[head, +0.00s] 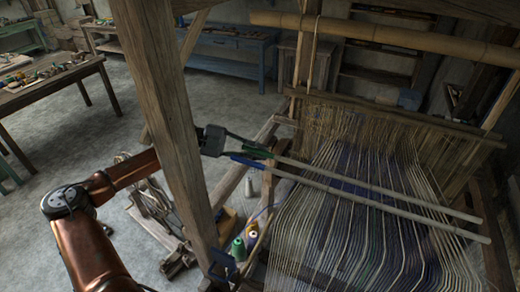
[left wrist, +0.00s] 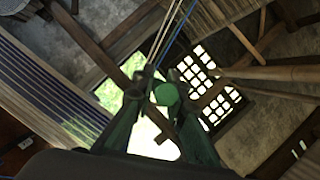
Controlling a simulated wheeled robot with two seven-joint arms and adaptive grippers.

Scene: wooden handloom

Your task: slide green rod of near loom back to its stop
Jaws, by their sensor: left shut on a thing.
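The near loom (head: 375,215) has two long pale rods lying across its warp threads. The upper one is the green rod (head: 380,189), with a green end at its left. The lower one has a blue end (head: 248,162) and lies just in front of it, nearly parallel. My left gripper (head: 270,152) reaches in from the left past a wooden post and is shut on the green end. In the left wrist view the round green end (left wrist: 167,94) sits between the two fingertips. The stop cannot be made out. My right gripper is not in view.
The upright wooden post (head: 170,110) stands right beside my left wrist. A thick beam (head: 400,35) crosses above the loom. Thread spools (head: 238,248) stand below the gripper. A table with tools (head: 50,82) and a blue bench (head: 235,45) stand farther off, with open floor between.

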